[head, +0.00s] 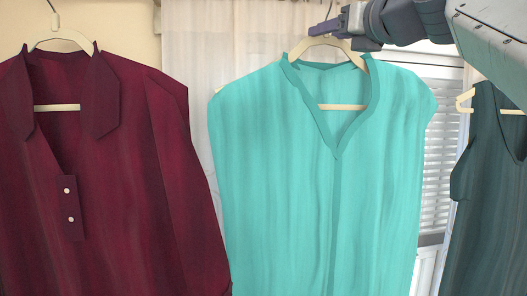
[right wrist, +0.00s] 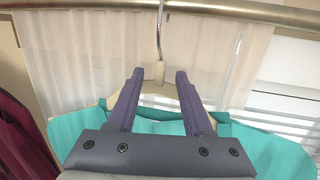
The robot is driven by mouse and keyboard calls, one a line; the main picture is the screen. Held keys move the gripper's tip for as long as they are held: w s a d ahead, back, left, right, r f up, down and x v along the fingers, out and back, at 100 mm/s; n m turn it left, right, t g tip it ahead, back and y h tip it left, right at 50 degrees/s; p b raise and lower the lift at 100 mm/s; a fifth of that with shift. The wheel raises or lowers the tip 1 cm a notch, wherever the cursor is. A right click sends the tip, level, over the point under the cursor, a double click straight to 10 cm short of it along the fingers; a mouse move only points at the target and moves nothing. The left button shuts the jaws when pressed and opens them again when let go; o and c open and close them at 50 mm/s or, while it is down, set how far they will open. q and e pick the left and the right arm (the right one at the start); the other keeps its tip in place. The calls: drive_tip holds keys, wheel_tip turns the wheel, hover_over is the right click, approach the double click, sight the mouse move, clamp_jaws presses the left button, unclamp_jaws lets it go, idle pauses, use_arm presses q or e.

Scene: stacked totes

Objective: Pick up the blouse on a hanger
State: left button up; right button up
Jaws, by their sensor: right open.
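The turquoise sleeveless blouse (head: 270,150) hangs in the middle of the head view on a pale hanger (head: 342,107). Its collar and shoulders also show in the right wrist view (right wrist: 275,150). The hanger's neck (right wrist: 159,72) and metal hook (right wrist: 159,35) rise to the rail. My right gripper (head: 328,34) comes in from the upper right at the hanger's top. In the right wrist view my right gripper (right wrist: 160,75) is open, with its purple fingers either side of the hanger's neck and a gap on each side. My left gripper is not in view.
A metal rail (right wrist: 230,10) runs across the top of the right wrist view. A dark red shirt (head: 110,190) hangs on the left and a dark green garment (head: 490,200) on the right. Behind are a pale curtain (head: 200,40) and white shutters (head: 437,150).

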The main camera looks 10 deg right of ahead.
drive_tip(key=shift+x, duration=0.9)
clamp_jaws()
drive_tip(key=shift+s, duration=0.1)
idle(0.6)
